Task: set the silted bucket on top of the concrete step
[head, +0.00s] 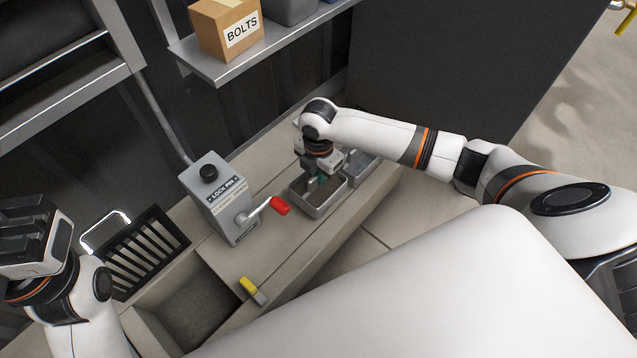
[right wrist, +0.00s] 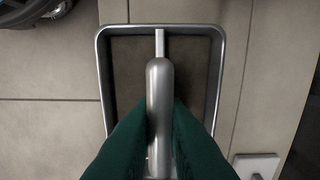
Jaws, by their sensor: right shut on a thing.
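My right gripper (head: 320,181) is shut on the handle (right wrist: 158,95) of a grey rectangular metal bucket (head: 320,203). In the right wrist view, its green fingers clasp the bar from both sides above the bucket's rim (right wrist: 104,75). The bucket looks upright, with a dull brown inside that fits the silted bucket. I cannot tell whether its bottom touches the surface below. A pale concrete ledge (head: 350,222) runs beneath it; which part counts as the concrete step is unclear. My left gripper (head: 32,222) is at the far left, empty, its finger gap unclear.
A second grey container (head: 362,168) is close beside the bucket. A grey lever box (head: 217,197) with a red-tipped handle (head: 279,206) stands left. A yellow-ended piece (head: 250,287) lies by an open pit (head: 190,305). A shelf (head: 262,50) with a bolts box (head: 226,28) hangs above.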

